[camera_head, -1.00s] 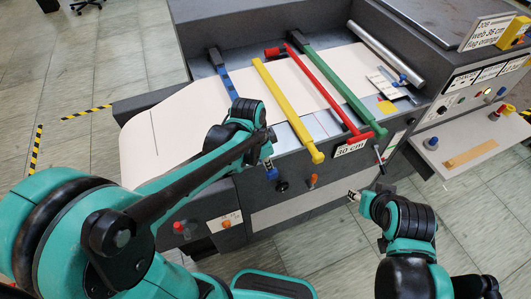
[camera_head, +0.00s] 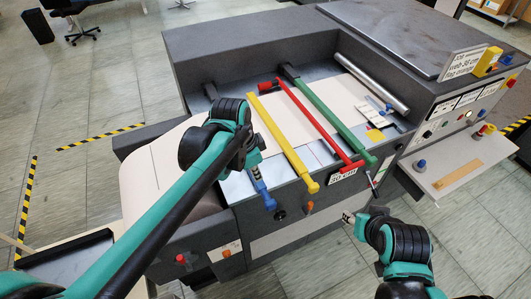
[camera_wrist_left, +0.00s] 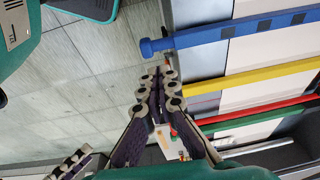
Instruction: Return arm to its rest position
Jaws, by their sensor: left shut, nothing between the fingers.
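My left arm (camera_head: 165,215) reaches in from the left in the head view. Its wrist hangs over the left part of the machine, above the blue bar (camera_head: 264,192), and hides much of that bar. My left gripper (camera_head: 253,157) is mostly hidden behind the wrist there. In the left wrist view its fingers (camera_wrist_left: 160,78) are together and empty, near the blue bar's knobbed end (camera_wrist_left: 147,47). My right gripper (camera_head: 349,217) is small at the lower middle of the head view, in front of the machine; its finger gap is unclear.
Yellow (camera_head: 282,143), red (camera_head: 318,124) and green (camera_head: 337,124) bars lie across the machine's white web (camera_head: 150,172). A control panel (camera_head: 455,122) and small shelf (camera_head: 455,160) are at the right. Striped tape (camera_head: 100,137) marks open floor at left.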

